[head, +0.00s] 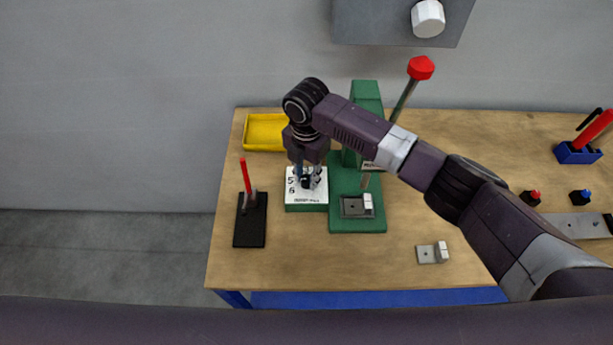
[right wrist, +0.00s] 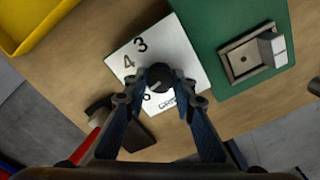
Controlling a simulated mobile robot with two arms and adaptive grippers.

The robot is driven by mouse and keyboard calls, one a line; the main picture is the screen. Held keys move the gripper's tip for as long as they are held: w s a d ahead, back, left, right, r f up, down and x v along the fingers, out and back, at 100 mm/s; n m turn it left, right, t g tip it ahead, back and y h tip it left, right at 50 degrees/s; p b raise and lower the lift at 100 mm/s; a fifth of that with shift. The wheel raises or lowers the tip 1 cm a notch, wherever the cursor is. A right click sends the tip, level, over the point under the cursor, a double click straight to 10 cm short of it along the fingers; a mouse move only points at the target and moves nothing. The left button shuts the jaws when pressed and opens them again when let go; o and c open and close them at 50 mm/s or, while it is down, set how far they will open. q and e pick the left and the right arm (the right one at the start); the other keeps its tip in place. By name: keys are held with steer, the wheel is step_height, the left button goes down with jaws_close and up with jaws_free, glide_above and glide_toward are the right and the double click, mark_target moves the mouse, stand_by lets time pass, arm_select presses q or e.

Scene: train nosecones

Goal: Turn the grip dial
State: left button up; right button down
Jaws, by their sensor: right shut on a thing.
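The grip dial is a black knob (right wrist: 159,76) on a white numbered plate (right wrist: 190,55), which tops a small green box (head: 306,208) on the wooden table. My right gripper (head: 306,183) reaches down over the plate from above. In the right wrist view its two fingers (right wrist: 160,88) are closed on either side of the black knob. The digits 3 and 4 show on the plate above the knob; the fingers cover part of the other digits. In the head view the gripper mostly hides the knob. My left gripper is not in view.
A green press (head: 345,215) with a red-tipped lever (head: 420,68) stands right beside the dial box. A yellow tray (head: 264,133) lies behind it. A black base with a red handle (head: 250,218) is to the left. A small metal part (head: 428,254) lies front right.

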mark_target(306, 179)
steer(key=shift+w+r+n+b, duration=0.1)
steer(key=shift+n+b, duration=0.3)
steer(key=shift+n, duration=1.5)
steer(key=c, duration=1.8)
jaws_free()
steer(key=shift+o, duration=1)
step_height(306, 179, up, 12)
steer(key=shift+s, duration=0.2)
